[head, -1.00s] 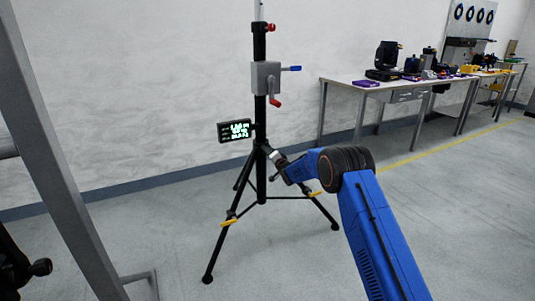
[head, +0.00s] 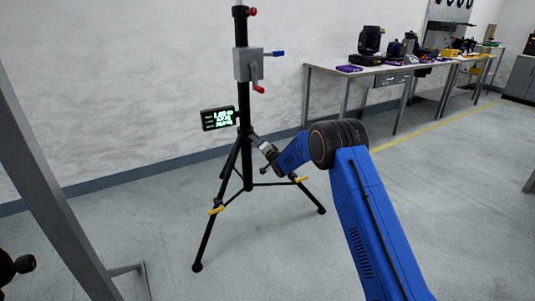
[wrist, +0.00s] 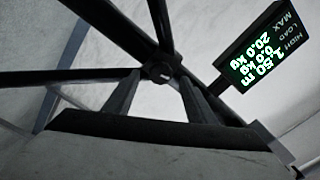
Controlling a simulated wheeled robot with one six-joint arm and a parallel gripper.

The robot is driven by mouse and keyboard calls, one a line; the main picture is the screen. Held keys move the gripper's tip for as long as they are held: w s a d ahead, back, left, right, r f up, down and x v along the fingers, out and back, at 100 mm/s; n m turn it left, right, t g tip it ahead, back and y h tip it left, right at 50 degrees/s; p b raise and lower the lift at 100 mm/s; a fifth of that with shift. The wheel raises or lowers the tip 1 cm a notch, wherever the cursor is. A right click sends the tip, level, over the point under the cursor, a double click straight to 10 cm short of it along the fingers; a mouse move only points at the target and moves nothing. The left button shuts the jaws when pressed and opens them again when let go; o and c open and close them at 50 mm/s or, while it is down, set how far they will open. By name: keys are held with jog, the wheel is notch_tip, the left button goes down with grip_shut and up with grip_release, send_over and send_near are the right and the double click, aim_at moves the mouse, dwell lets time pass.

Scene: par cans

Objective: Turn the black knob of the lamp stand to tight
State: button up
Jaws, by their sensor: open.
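The lamp stand (head: 243,115) is a black tripod on the grey floor, upright in the head view. In the wrist view, a small round black knob (wrist: 160,71) with a pale spot sits where the stand's dark tubes meet. My gripper (wrist: 157,84) is open, with one finger to each side just below the knob. I cannot tell whether the fingers touch it. In the head view my gripper (head: 256,141) is at the stand's leg collar, right of the pole, and the knob cannot be made out there.
A display (head: 218,118) with green digits hangs left of the pole; the wrist view shows it close, at right. A grey winch box (head: 248,64) has a red crank and blue handle. Yellow-marked legs spread below. Workbenches (head: 375,68) stand behind right. A grey post rises at left.

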jog(key=v, duration=1.2)
jog(key=shift+s, duration=0.15)
jog(key=shift+d, duration=0.15)
jog(key=s+d+r+g+h, duration=0.1)
jog(key=s+d+r+h, duration=0.5)
jog(key=d+r, duration=0.7)
jog(key=s+d+r+n+g+h, duration=0.1)
jog(key=s+d+r, duration=0.2)
jog(key=s+d, duration=0.4)
jog(key=s+d+r+n+g+h, duration=0.1)
jog(key=s+d+r, duration=0.3)
jog(key=s, duration=0.5)
jog(key=s+d+g+h, duration=0.15)
jog(key=s+d, duration=0.25)
jog(key=s, duration=0.7)
jog(key=s+d+g, duration=0.2)
jog(key=s+d, duration=0.2)
jog(key=s, duration=0.7)
jog(key=s+d+f+n+g, duration=0.1)
jog(key=s+f+g, duration=0.1)
jog(key=s, duration=1.1)
jog(key=s+d+f+n+g, duration=0.1)
jog(key=s+d+f+n, duration=0.1)
jog(key=s, duration=1)
jog(key=shift+s+d+f+g, duration=0.15)
jog(key=shift+s+f+g, duration=0.2)
jog(key=shift+f, duration=0.3)
jog(key=shift+h, duration=0.25)
jog(key=shift+c, duration=0.2)
